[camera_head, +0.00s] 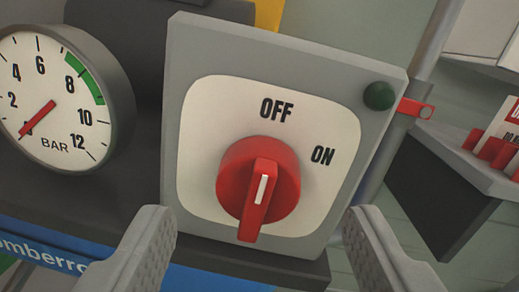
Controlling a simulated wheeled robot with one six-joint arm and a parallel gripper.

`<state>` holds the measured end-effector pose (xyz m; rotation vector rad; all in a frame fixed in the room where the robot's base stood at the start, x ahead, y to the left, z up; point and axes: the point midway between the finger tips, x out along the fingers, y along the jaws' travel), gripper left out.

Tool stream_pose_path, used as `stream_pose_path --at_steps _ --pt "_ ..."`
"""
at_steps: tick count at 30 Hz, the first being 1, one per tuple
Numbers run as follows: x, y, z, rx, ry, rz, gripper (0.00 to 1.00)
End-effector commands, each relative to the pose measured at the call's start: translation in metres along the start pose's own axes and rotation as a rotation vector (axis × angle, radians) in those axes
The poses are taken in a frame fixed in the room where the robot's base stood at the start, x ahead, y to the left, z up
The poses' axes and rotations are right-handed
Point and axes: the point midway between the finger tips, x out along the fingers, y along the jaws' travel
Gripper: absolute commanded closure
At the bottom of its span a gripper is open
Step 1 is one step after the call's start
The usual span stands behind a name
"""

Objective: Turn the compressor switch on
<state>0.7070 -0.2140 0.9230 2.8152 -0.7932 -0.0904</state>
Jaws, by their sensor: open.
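The compressor switch is a grey box (190,50) with a white rounded face plate. A red rotary knob (230,172) with a raised grip sits in its middle. The white line on the grip runs nearly upright, its upper end towards the OFF label (276,109). The ON label (322,156) is at the upper right of the knob. A dark green lamp (378,96) at the top right corner looks unlit. My gripper (258,217) is open, its fingers spread wide to the left and right below the knob. Neither finger appears to touch the knob.
A round pressure gauge (62,75) is at the left, its red needle at the low end near 0. A red tab (414,109) sticks out right of the box. A grey shelf (455,160) with red items stands at the right.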

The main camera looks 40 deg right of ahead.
Motion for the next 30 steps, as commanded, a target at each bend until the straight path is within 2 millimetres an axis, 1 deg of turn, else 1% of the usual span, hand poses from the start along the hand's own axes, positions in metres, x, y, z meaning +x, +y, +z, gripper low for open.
stream_pose_path --at_steps 1,3,9,19,20,21,26,27,30 --pt "0.008 0.001 0.001 0.0 -0.001 0.001 0.4" --pt "0.016 0.0 0.0 0.0 -0.001 0.001 0.4" --pt "0.031 0.0 0.0 0.0 0.001 0.0 0.4" --pt "0.034 0.0 0.0 0.0 0.0 0.0 0.4" --pt "0.034 0.0 0.0 0.0 0.0 0.0 0.42" --pt "0.034 0.0 0.0 0.0 0.0 0.0 0.5" --pt "0.034 0.0 0.0 0.0 0.001 0.0 0.81" --pt "0.034 0.0 0.0 0.0 0.001 0.0 0.84" --pt "0.034 0.0 0.0 0.001 0.001 0.0 0.84"
